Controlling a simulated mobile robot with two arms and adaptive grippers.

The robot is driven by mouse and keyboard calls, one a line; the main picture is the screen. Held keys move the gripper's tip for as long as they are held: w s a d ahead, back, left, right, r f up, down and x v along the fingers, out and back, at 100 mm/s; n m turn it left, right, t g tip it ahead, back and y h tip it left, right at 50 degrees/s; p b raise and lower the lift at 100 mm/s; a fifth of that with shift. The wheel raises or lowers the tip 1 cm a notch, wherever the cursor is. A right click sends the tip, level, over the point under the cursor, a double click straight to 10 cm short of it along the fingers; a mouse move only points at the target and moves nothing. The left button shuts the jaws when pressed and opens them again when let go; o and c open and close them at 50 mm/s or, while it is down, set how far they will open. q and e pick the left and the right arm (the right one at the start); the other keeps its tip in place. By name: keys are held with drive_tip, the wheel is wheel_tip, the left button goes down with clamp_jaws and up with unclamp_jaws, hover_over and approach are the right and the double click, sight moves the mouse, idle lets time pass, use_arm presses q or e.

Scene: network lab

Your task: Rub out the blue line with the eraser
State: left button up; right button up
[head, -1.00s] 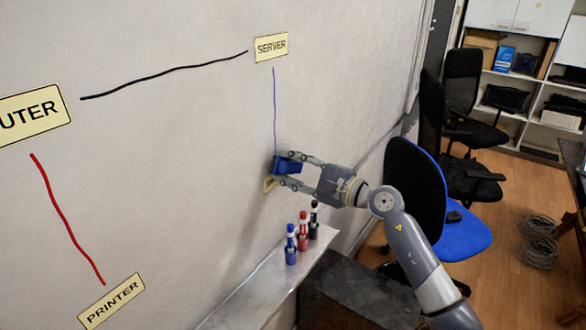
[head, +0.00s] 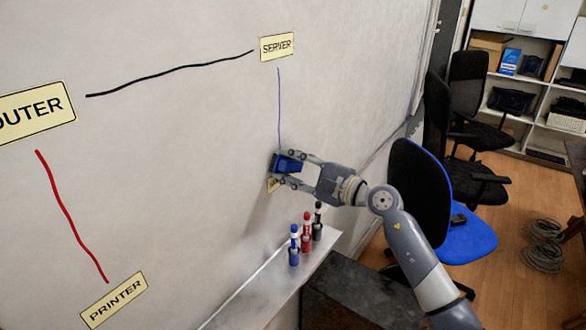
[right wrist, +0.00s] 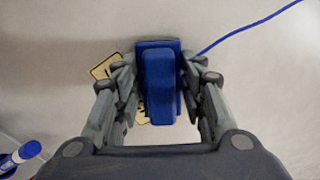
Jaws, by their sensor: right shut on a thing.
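The blue line (head: 279,105) runs down the whiteboard from just below the SERVER label (head: 277,46) to the eraser. In the right wrist view the line (right wrist: 245,30) runs from the top right edge to beside the eraser. The blue eraser (head: 287,163) is held against or very close to the board, over a yellow label (head: 272,185) that it partly hides. My right gripper (head: 293,163) is shut on the eraser; the right wrist view shows the eraser (right wrist: 160,85) between both fingers. My left gripper is not in view.
Blue (head: 294,246), red (head: 306,232) and black (head: 317,222) markers stand on the tray ledge (head: 262,285) below the gripper. A black line (head: 170,72) and a red line (head: 68,210) are on the board at left. A blue chair (head: 455,240) stands at right.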

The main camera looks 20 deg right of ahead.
drive_tip(key=shift+w+a, duration=0.2)
drive_tip(key=shift+r, duration=0.1)
